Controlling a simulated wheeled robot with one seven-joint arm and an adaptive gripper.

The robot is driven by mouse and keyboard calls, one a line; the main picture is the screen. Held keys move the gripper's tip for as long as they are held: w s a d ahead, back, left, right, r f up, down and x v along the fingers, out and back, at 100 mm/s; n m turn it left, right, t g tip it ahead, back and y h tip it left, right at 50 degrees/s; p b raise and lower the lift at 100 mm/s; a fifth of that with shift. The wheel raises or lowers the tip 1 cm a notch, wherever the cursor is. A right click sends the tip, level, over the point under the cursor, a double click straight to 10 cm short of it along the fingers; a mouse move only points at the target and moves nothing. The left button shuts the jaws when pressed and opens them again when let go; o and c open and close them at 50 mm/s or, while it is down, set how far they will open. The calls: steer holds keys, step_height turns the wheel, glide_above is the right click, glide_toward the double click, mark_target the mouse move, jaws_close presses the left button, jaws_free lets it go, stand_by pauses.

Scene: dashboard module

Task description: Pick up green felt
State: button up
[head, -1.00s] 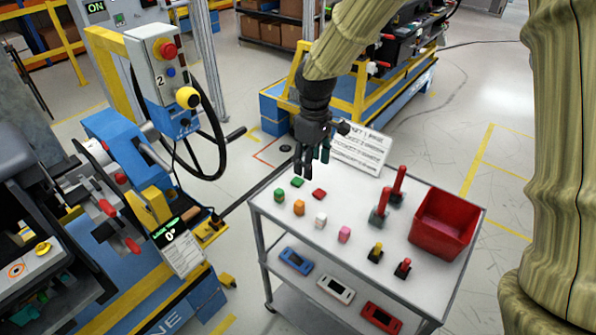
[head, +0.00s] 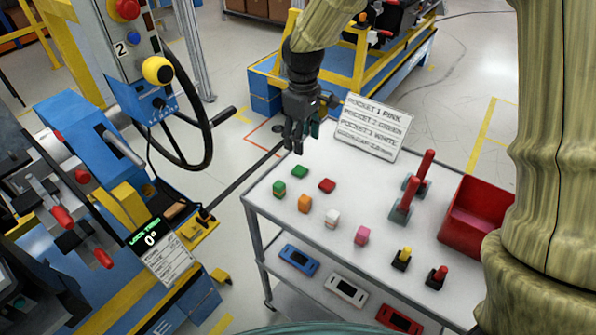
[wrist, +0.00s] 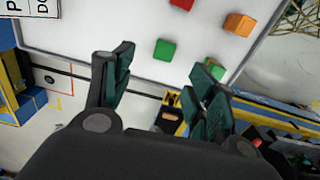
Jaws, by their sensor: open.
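A sign (head: 373,128) stands at the back; a red bin (head: 478,215) is at right.

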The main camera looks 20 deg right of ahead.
glide_above(300, 169)
steer(key=f, duration=0.4)
steer(key=shift+w+d+f+p, duration=0.1)
steer(key=shift+d+f+p, duration=0.15)
steer(key=shift+f+p, duration=0.1)
steer(key=shift+a+f, duration=0.15)
steer(key=shift+f, duration=0.35)
steer(key=shift+s+a+f+p, duration=0.1)
steer(key=shift+f+p, duration=0.35)
steer(key=shift+f, duration=0.7)
steer(key=shift+s+a+f+p, duration=0.1)
steer(key=shift+f+p, duration=0.35)
steer(key=shift+f, duration=0.65)
steer(key=shift+c, duration=0.2)
steer(key=c, duration=0.7)
